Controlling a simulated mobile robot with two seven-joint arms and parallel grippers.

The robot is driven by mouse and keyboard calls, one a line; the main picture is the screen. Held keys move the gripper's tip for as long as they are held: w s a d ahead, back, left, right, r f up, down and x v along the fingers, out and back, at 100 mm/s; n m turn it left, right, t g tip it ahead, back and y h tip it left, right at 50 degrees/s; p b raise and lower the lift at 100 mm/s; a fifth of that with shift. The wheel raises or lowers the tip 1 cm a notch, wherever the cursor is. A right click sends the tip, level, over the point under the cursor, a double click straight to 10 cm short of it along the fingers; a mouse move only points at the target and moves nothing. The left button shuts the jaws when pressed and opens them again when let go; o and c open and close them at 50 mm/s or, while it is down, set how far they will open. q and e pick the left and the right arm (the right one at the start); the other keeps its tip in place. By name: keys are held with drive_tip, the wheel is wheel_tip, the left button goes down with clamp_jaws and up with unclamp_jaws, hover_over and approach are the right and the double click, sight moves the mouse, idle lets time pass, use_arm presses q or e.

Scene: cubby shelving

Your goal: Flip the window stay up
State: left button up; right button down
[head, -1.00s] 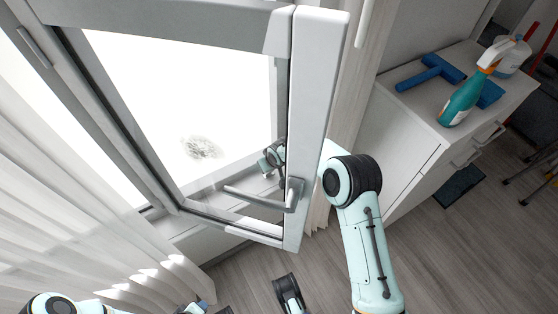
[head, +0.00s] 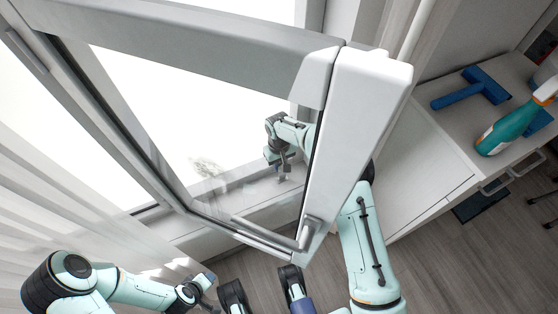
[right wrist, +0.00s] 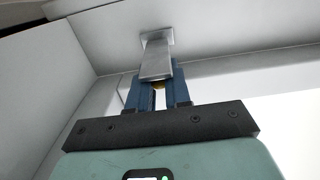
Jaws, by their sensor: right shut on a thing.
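The window stay (right wrist: 156,60) is a flat grey metal tab on a pale frame surface, hanging down between the blue fingers of my right gripper (right wrist: 157,92) in the right wrist view. The right gripper is shut on it. In the head view my right arm reaches behind the open window sash (head: 345,130). The right gripper (head: 282,174) shows through the glass, low by the frame. The stay is too small to make out there. My left gripper (head: 206,281) is at the lower left, apart from the window; its finger opening is unclear.
A grey window handle (head: 305,236) sticks out from the sash's lower corner. White curtains (head: 60,190) hang at left. A white cabinet (head: 425,165) at right carries a blue squeegee (head: 475,86) and a teal spray bottle (head: 510,128). Wooden floor is open below.

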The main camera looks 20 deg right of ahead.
use_arm(q)
drive_tip(key=shift+w, duration=0.15)
use_arm(e)
drive_tip(key=c, duration=1.1)
unclamp_jaws()
drive_tip(key=shift+c, duration=0.2)
use_arm(q)
drive_tip(key=shift+g+h, duration=0.4)
drive_tip(key=shift+g, duration=0.2)
drive_tip(key=s+r+p, duration=0.1)
drive_tip(key=s+d+r, duration=0.1)
drive_tip(key=s, duration=0.1)
drive_tip(key=s+d+p, duration=0.1)
drive_tip(key=shift+s+r+p, duration=0.15)
drive_tip(key=shift+r+p, duration=0.2)
drive_tip(key=shift+r, duration=0.05)
use_arm(e)
wheel_tip(320, 180, up, 13)
drive_tip(key=shift+w+r, duration=0.15)
drive_tip(key=shift+w, duration=0.2)
